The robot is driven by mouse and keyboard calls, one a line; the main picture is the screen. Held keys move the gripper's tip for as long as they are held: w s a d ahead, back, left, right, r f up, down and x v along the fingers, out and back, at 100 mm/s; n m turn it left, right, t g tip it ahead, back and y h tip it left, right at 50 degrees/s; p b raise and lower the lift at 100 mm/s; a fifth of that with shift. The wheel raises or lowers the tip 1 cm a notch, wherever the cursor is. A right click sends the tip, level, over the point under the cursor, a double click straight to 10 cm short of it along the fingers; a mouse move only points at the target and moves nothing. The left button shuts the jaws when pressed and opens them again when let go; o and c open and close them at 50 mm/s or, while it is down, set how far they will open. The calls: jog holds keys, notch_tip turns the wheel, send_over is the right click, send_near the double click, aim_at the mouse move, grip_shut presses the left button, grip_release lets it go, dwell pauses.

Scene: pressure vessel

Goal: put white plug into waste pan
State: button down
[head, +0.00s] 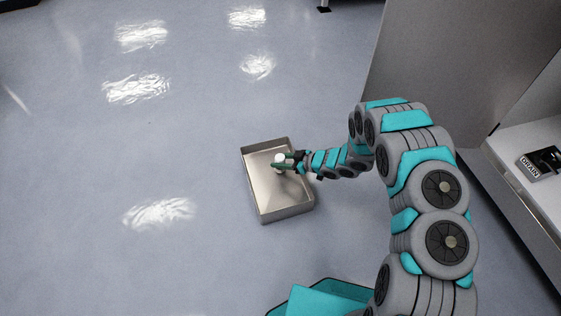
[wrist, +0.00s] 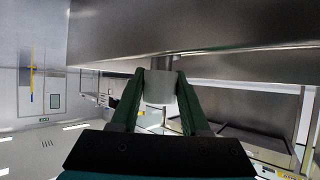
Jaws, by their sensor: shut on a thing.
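The white plug (wrist: 159,87) is held between the two green fingers of my gripper (wrist: 160,92) in the wrist view. In the head view, the white plug (head: 280,158) shows at the tip of my gripper (head: 285,163). The waste pan (head: 286,213) is a shallow metal tray on the floor. My gripper and the plug appear over the pan's inside in the head view. I cannot tell whether the plug touches the pan's bottom. My gripper's fingers are shut on the plug.
A large grey metal cabinet (head: 460,60) stands at the right, with a white ledge bearing a black block and a DRAIN label (head: 532,167). The floor (head: 120,180) left of the pan is open and clear.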

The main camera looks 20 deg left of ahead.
jog(key=shift+f, duration=0.1)
jog(key=shift+c, duration=1.9)
grip_release()
jog(key=shift+d+r, duration=0.2)
jog(key=shift+r, duration=0.05)
jog(key=p+v, duration=0.1)
jog(key=v, duration=1)
jog(key=shift+d, duration=0.2)
jog(key=shift+s, duration=0.1)
